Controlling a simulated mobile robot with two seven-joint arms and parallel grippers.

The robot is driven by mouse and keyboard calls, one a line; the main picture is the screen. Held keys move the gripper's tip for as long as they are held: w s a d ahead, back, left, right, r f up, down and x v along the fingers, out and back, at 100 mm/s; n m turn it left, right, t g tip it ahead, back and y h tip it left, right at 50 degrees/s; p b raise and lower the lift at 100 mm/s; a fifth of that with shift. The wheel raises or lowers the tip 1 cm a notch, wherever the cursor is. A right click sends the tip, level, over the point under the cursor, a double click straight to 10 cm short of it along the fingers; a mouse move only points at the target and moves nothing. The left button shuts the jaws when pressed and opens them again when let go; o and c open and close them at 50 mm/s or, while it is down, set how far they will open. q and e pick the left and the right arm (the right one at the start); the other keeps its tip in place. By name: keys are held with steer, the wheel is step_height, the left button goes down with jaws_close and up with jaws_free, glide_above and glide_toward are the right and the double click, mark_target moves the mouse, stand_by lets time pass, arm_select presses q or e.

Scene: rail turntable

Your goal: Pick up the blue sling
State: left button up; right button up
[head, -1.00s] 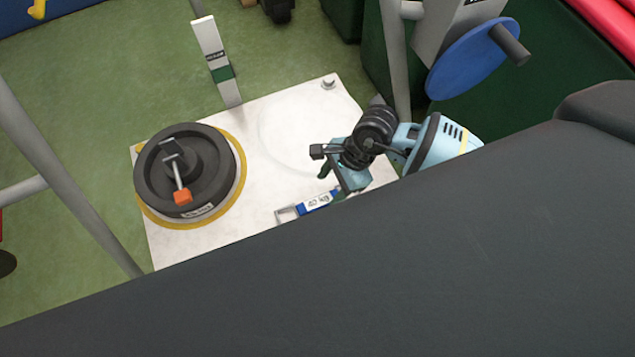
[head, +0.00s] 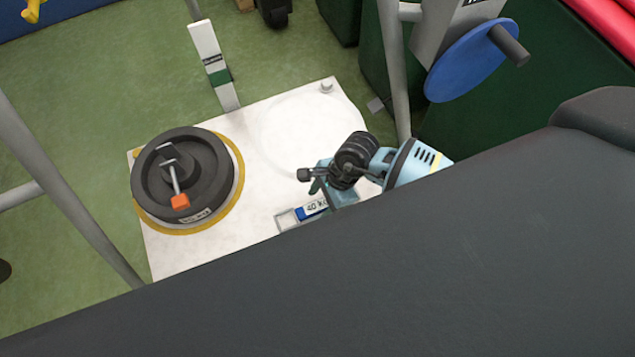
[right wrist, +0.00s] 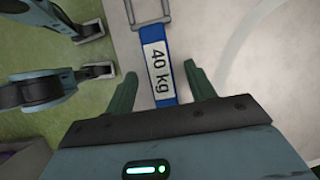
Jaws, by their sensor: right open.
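The blue sling (head: 309,211) lies on the white board and carries a white "40 kg" label and a metal end loop. In the right wrist view the sling (right wrist: 157,90) runs between the two green fingers of my right gripper (right wrist: 160,88), its metal loop beyond the fingertips. The fingers are apart and do not touch the sling. In the head view my right gripper (head: 322,190) is above the sling and hides part of it. My left gripper is not in view.
The white board (head: 240,250) also bears a dark round weight (head: 205,165) with an orange-tipped lever, inside a yellow ring. Grey posts (head: 70,190) rise at left and a blue disc (head: 465,60) stands at upper right. My own dark body covers the lower right.

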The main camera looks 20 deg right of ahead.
steer(key=shift+a+f, duration=0.2)
steer(key=shift+f, duration=0.3)
steer(key=c, duration=1.2)
steer(key=shift+r, duration=0.15)
steer(key=shift+r, duration=0.6)
step_height(320, 180, up, 2)
steer(key=shift+r, duration=0.1)
steer(key=s+a+r+p, duration=0.1)
steer(key=s, duration=1.5)
steer(key=shift+a+r, duration=0.2)
steer(key=shift+a, duration=0.15)
